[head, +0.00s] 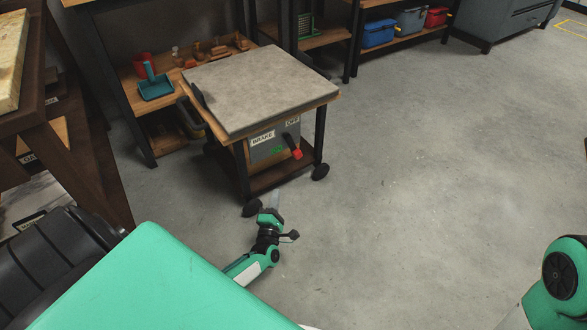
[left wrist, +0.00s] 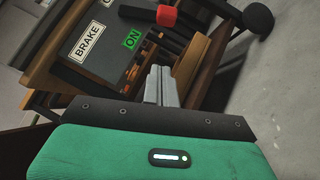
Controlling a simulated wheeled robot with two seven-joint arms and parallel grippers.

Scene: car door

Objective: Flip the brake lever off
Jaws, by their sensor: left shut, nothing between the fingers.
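The brake lever, black with a red knob (head: 297,154), sits on the grey brake panel (head: 262,152) on the near side of the cart. It slants down, with its knob low beside the green ON label (head: 277,150) and below the OFF label (head: 292,122). The knob also shows at the top of the left wrist view (left wrist: 166,15), near the ON label (left wrist: 132,38). My left gripper (head: 274,198) is shut and empty, below the panel and apart from the lever. Its fingers (left wrist: 160,86) point toward the panel in the left wrist view. My right gripper is out of view.
The wheeled cart (head: 260,85) has a bare grey top, a lower shelf and casters (head: 320,172). A shelf behind holds a teal dustpan (head: 155,86) and wooden pieces. A dark wooden rack (head: 75,150) stands at left. The floor (head: 430,160) right of the cart is clear.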

